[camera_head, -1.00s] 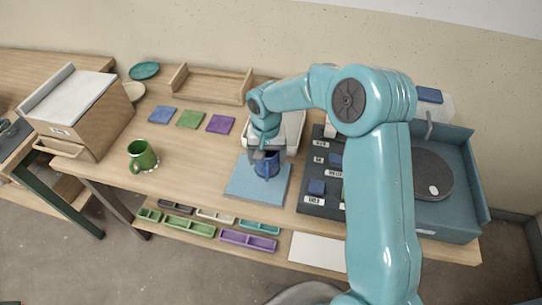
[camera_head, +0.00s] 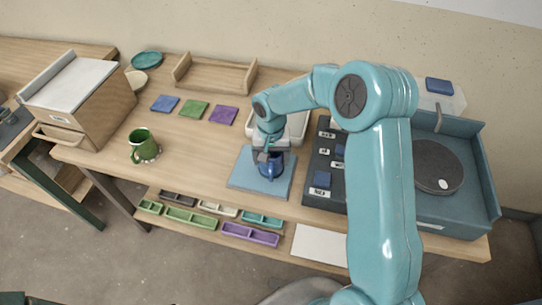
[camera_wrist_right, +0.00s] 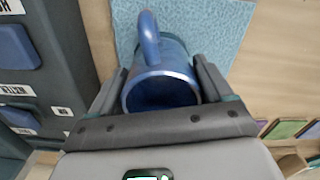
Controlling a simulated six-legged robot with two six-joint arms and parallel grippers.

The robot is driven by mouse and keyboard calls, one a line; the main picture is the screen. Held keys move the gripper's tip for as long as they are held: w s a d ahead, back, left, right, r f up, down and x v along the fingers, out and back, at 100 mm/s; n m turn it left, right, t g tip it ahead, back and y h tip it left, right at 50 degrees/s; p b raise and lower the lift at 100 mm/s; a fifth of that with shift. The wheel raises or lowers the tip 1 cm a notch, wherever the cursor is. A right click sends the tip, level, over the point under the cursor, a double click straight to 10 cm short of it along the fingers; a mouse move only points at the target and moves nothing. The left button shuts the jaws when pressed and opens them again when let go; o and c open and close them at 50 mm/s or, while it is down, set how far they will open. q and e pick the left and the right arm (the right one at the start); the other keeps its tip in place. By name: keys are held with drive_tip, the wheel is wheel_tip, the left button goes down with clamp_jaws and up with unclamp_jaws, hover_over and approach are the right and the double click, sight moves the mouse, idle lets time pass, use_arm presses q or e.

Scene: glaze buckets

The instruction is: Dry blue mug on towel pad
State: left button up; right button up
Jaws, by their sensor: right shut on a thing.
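The blue mug (camera_head: 274,168) is at the light-blue towel pad (camera_head: 247,181) on the workbench. It also shows in the right wrist view (camera_wrist_right: 158,86), with its handle pointing away from the gripper and its dark open rim toward the camera. My right gripper (camera_head: 267,154) is shut on the mug, with one finger on each side of it. In the wrist view the gripper (camera_wrist_right: 163,95) partly covers the mug's lower sides. The towel pad (camera_wrist_right: 222,30) lies behind the mug there. I cannot tell whether the mug's base touches the pad. My left gripper is not in view.
A green mug (camera_head: 143,146) stands left on the bench. Blue, green and purple squares (camera_head: 194,109) lie behind it. A dark labelled board (camera_head: 322,180) is just right of the pad, before a blue tray with a turntable (camera_head: 437,166). A white basin (camera_head: 297,125) sits behind the gripper.

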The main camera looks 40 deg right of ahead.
drive_tip(key=shift+f+b, duration=0.35)
idle(0.5)
drive_tip(key=shift+f+b, duration=0.1)
drive_tip(key=shift+b, duration=0.2)
idle(1.1)
drive_tip(key=shift+a, duration=0.1)
drive_tip(key=shift+w+a, duration=0.8)
drive_tip(key=shift+w, duration=0.15)
drive_tip(key=shift+w+a, duration=0.75)
drive_tip(key=shift+w, duration=0.2)
drive_tip(key=shift+s+d+b, duration=0.75)
drive_tip(key=shift+s+d, duration=0.9)
drive_tip(key=shift+s, duration=0.25)
drive_tip(key=shift+w+a, duration=1.65)
drive_tip(key=shift+w, duration=0.25)
drive_tip(key=shift+s+d+b, duration=0.65)
drive_tip(key=shift+s+d, duration=1)
drive_tip(key=shift+s, duration=0.25)
